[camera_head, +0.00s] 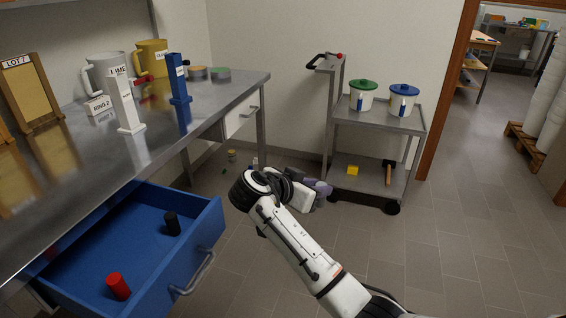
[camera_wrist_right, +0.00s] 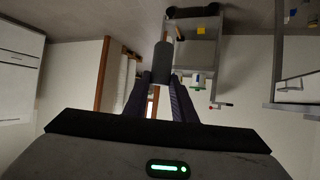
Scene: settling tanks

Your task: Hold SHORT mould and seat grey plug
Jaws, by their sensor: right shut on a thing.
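My right gripper (camera_wrist_right: 160,95) is shut on a grey cylindrical plug (camera_wrist_right: 162,62) in the right wrist view. In the head view the right gripper (camera_head: 318,188) is partly hidden by my wrist, in the air right of the open drawer. The plug cannot be made out clearly there. A white upright mould (camera_head: 124,102) and a blue upright mould (camera_head: 178,80) stand on the steel bench. Their small labels are too blurred to read, so I cannot tell which is SHORT. My left gripper is not in view.
An open blue drawer (camera_head: 207,226) under the steel bench (camera_head: 225,92) holds a red plug (camera_head: 118,286) and a black plug (camera_head: 172,224). Two jugs, a RING 2 block (camera_head: 98,106) and a LOT 7 board (camera_head: 32,92) are on the bench. A trolley (camera_head: 378,120) carries two lidded pots.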

